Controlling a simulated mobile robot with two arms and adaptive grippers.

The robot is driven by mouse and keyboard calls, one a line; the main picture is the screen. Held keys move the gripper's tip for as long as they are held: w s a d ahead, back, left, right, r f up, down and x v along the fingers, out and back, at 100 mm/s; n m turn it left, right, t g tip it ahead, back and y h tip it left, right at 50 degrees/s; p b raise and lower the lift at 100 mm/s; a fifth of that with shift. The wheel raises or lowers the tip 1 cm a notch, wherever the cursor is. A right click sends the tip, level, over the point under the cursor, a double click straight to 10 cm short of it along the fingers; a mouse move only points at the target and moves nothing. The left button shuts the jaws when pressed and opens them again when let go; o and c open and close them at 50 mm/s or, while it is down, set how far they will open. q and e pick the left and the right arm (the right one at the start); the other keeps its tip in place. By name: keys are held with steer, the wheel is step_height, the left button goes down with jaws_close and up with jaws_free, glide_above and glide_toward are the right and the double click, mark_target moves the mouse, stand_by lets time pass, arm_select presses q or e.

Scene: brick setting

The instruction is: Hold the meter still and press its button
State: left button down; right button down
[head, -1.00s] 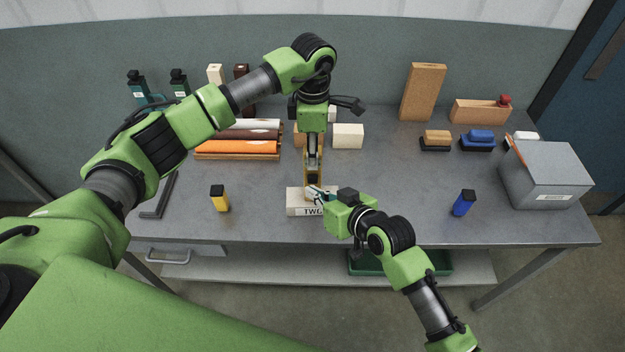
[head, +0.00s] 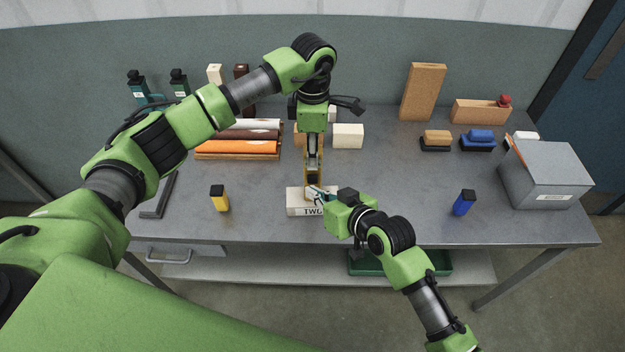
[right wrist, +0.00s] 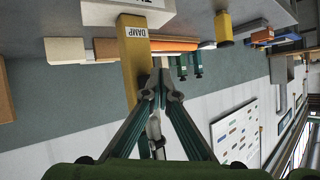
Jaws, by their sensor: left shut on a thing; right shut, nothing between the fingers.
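The meter (head: 313,171) is a narrow yellow thing standing upright on a white block (head: 298,208) near the table's front edge. In the right wrist view the meter (right wrist: 131,62) appears upside down, with a "DAMP" label near the block. My left gripper (head: 313,152) reaches down from above and is shut on the meter's upper part. My right gripper (head: 314,190) comes in low from the right and is shut and empty. In the right wrist view its closed fingertips (right wrist: 160,83) are right beside the meter; I cannot tell if they touch. The button is not clearly visible.
A yellow bottle (head: 219,198) stands left of the block and a blue bottle (head: 464,202) right of it. Coloured rolls (head: 236,147) and a cream block (head: 348,136) lie behind. A grey box (head: 548,176) is at the right. The front table on either side of the block is mostly clear.

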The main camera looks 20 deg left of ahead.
steer(key=shift+w, duration=0.15)
steer(key=shift+w+a, duration=0.15)
steer(key=shift+w, duration=0.15)
steer(key=shift+w+a, duration=0.1)
steer(key=shift+w, duration=0.35)
stand_by(0.8)
steer(key=shift+s, duration=0.1)
steer(key=shift+s+d, duration=0.25)
steer(key=shift+s, duration=0.5)
steer(key=shift+s, duration=0.1)
steer(key=s, duration=0.2)
steer(key=s+d, duration=0.1)
steer(key=s, duration=0.1)
steer(key=shift+s+d, duration=0.2)
steer(key=shift+s, duration=0.1)
stand_by(0.4)
